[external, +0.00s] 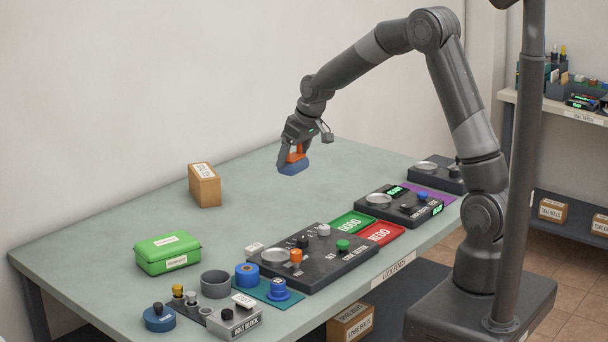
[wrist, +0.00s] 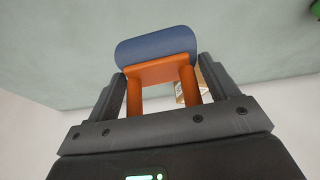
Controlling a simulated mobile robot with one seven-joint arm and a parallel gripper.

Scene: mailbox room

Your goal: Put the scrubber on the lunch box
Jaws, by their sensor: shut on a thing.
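The scrubber (external: 293,167) has an orange handle and a blue pad. My gripper (external: 292,150) is shut on its orange handle and holds it above the table, pad downward. In the wrist view, the scrubber's blue pad (wrist: 157,46) shows beyond the handle, between the fingers of my gripper (wrist: 163,88). The lunch box (external: 168,252) is green, closed and labelled, and stands at the left of the table in the external view. The scrubber is apart from it, to its right and higher up.
A cardboard box (external: 204,185) stands on the table (external: 130,220) between the lunch box and my gripper. The table's back middle is clear.

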